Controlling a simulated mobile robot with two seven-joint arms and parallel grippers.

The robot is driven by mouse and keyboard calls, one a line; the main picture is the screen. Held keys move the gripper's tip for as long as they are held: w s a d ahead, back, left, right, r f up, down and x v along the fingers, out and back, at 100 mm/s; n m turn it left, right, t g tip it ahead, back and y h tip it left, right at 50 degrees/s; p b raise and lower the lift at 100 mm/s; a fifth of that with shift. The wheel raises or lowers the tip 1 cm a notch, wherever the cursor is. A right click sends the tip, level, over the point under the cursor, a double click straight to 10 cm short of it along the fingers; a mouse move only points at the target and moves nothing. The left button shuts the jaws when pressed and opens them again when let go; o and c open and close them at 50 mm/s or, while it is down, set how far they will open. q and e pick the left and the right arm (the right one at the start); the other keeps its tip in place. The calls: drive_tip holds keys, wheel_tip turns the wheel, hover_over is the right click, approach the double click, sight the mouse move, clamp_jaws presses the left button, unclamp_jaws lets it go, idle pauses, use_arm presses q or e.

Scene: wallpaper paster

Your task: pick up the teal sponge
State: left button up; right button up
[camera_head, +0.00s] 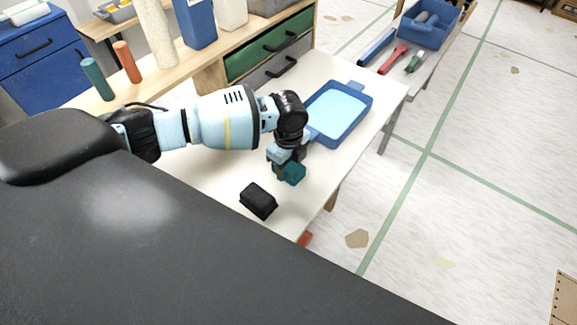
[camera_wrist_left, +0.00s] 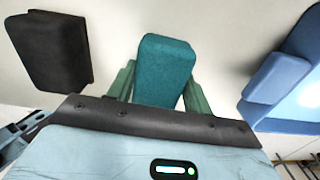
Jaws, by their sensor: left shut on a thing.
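The teal sponge (camera_head: 292,173) is a small block over the white table in the head view. It also shows in the left wrist view (camera_wrist_left: 163,68), between the two green fingers. My left gripper (camera_head: 283,163) comes in from the left and is shut on the sponge. In the left wrist view the gripper (camera_wrist_left: 160,92) has one finger on each side of the sponge. Whether the sponge rests on the table or is just above it, I cannot tell. My right gripper is not in view.
A black block (camera_head: 258,200) lies on the white table (camera_head: 222,178) near the gripper. A blue tray (camera_head: 316,131) with light blue content stands behind it. Drawers (camera_head: 262,56) and a shelf with bottles are at the back. The table's right edge is close.

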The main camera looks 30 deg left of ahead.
use_arm(q)
wheel_tip(320, 180, up, 10)
drive_tip(key=shift+f+p, duration=0.15)
drive_tip(key=shift+p, duration=0.2)
drive_tip(key=o, duration=0.3)
drive_tip(key=c, duration=0.3)
